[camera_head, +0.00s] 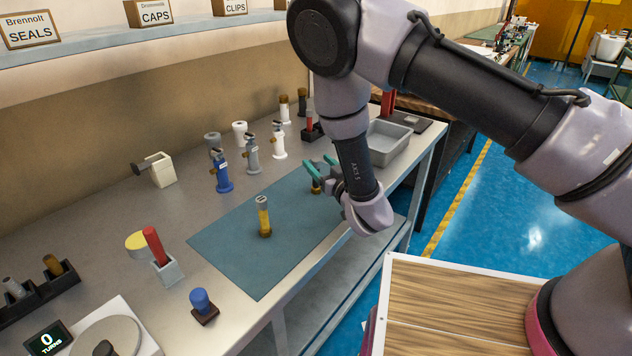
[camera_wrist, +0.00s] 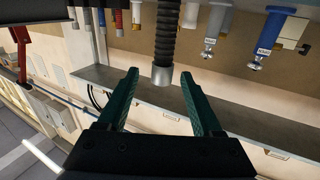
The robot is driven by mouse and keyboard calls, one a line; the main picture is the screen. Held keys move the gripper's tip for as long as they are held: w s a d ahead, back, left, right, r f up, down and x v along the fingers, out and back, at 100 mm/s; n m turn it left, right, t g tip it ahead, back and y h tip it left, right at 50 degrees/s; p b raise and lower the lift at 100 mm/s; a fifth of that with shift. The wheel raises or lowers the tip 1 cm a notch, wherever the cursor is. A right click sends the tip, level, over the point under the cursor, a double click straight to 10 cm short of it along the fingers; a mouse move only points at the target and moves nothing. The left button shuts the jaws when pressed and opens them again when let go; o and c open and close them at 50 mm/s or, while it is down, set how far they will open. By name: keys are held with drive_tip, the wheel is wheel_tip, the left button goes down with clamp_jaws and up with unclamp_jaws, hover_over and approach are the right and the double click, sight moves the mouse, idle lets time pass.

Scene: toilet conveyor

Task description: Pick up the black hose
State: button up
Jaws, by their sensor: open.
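The black hose (camera_wrist: 166,35) is a ribbed dark tube with a silver metal end. In the wrist view it comes down from the top edge, and its end lies between the lines of my two fingers, near their tips. I see no clear contact. In the head view I cannot make out the hose; my arm covers part of that area. My gripper (camera_head: 319,164) is open, with green fingers, over the far right part of the blue mat (camera_head: 270,270). It also shows open and empty in the wrist view (camera_wrist: 160,73).
Blue (camera_head: 221,172), grey (camera_head: 252,152) and white (camera_head: 279,142) valve-like fittings stand left of my gripper. A grey bin (camera_head: 390,145) is at the right. The mat's front part is clear.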

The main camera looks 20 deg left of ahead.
drive_tip(key=x, duration=0.4)
drive_tip(key=shift+w+a, duration=0.25)
drive_tip(key=shift+a, duration=0.1)
clamp_jaws()
idle(1.1)
